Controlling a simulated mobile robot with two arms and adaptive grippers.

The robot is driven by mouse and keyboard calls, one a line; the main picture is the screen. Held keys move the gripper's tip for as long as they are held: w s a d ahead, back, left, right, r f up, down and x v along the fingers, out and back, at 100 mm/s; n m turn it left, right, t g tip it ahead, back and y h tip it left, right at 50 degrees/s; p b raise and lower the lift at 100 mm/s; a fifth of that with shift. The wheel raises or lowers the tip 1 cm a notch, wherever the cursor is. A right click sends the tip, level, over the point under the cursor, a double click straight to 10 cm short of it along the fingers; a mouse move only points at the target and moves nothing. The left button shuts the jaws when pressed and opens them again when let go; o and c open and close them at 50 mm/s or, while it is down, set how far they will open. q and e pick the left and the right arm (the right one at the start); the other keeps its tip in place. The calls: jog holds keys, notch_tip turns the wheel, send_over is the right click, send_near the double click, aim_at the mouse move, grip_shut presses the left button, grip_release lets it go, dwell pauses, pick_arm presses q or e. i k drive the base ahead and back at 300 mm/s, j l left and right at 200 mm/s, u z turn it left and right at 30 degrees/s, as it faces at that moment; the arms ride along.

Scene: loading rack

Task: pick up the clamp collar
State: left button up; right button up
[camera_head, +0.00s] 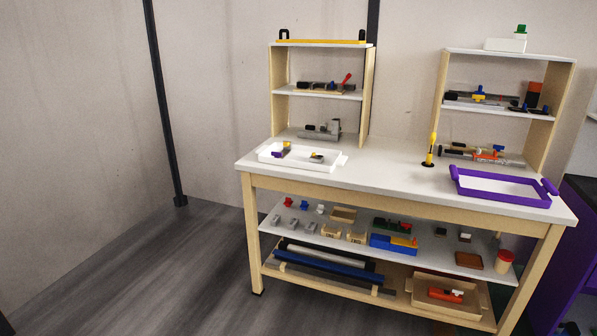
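I cannot single out the clamp collar with certainty, as the parts are small at this distance. Small parts, some purple and yellow (281,150) and some dark with a yellow top (317,157), lie in the white tray (268,160) on the left of the tabletop. More small grey parts (294,225) stand on the shelf below the top. Neither of my grippers is in view.
The workbench (385,178) has two shelf racks, left (275,100) and right (557,110), holding tools. An empty-looking purple tray (500,196) sits at the right, near a yellow-and-black upright tool (430,152). Dark floor (170,280) at the left is clear.

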aim_at(318, 159)
jog(key=i+j+z, duration=0.2)
jog(key=i, duration=0.25)
jog(key=i+l+u, duration=0.15)
jog(key=i, duration=0.35)
jog(key=i+l+u, duration=0.2)
jog(key=i, duration=0.3)
jog(key=i+l+u, duration=0.15)
jog(key=i+l, duration=0.25)
jog(key=i, duration=0.1)
